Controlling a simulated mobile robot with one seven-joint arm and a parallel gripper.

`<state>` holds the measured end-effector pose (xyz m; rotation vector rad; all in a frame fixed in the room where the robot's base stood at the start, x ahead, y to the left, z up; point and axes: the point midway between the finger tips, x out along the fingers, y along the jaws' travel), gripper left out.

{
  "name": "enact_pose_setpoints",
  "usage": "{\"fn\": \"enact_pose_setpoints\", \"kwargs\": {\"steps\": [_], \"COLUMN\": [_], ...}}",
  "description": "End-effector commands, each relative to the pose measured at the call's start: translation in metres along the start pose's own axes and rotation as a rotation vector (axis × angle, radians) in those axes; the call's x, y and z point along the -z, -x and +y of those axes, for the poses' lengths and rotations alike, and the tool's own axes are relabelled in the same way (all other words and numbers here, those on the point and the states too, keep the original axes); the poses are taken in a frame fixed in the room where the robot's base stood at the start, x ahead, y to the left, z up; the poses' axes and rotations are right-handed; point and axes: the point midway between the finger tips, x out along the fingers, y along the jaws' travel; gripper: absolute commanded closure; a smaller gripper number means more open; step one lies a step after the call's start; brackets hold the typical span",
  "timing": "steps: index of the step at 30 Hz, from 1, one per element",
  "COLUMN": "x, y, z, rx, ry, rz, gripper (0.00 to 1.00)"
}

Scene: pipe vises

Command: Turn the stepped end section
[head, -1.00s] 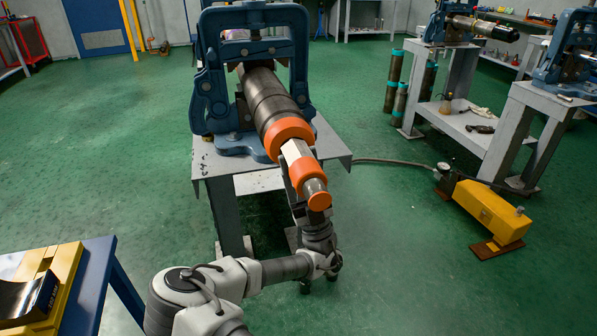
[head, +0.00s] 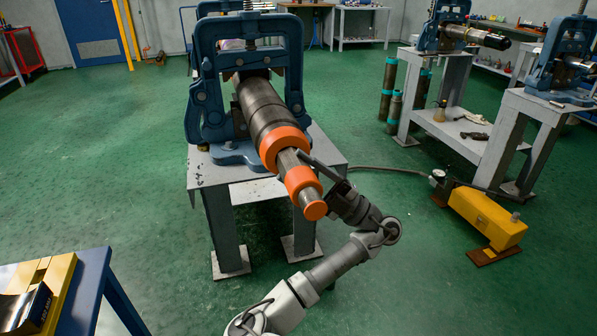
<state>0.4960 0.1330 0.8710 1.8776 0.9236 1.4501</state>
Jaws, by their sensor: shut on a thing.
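The stepped end section (head: 289,160) is a grey steel piece with flats between a large orange ring (head: 279,141) and a smaller orange collar (head: 301,181). Beyond the collar, a narrower grey step ends in an orange face (head: 315,210) pointing toward me. My gripper (head: 304,162) comes in from the right and is shut on the grey part between the ring and the collar. One dark finger lies across its upper right side; the other finger is hidden. The dark pipe (head: 262,104) is held by the blue vise (head: 205,85).
The vise stands on a grey metal table (head: 223,186). A yellow hydraulic pump (head: 487,213) with a hose lies on the floor at right. Further vises on stands are at back right. A blue bench (head: 92,285) is at lower left. The green floor between is clear.

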Motion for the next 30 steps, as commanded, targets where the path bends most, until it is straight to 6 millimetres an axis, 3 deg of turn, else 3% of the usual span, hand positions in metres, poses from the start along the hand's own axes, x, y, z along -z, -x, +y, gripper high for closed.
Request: {"fn": "enact_pose_setpoints", "kwargs": {"steps": [18, 19, 24, 30], "x": [0.0003, 0.0003, 0.0003, 0.0002], "y": [-0.002, -0.002, -0.0014, -0.0007], "z": [0.0011, 0.0012, 0.0011, 0.0009], "rx": [0.036, 0.036, 0.036, 0.036], "ry": [0.015, 0.015, 0.015, 0.016], "rz": [0.003, 0.003, 0.002, 0.001], "gripper": [0.91, 0.31, 0.05, 0.05]}}
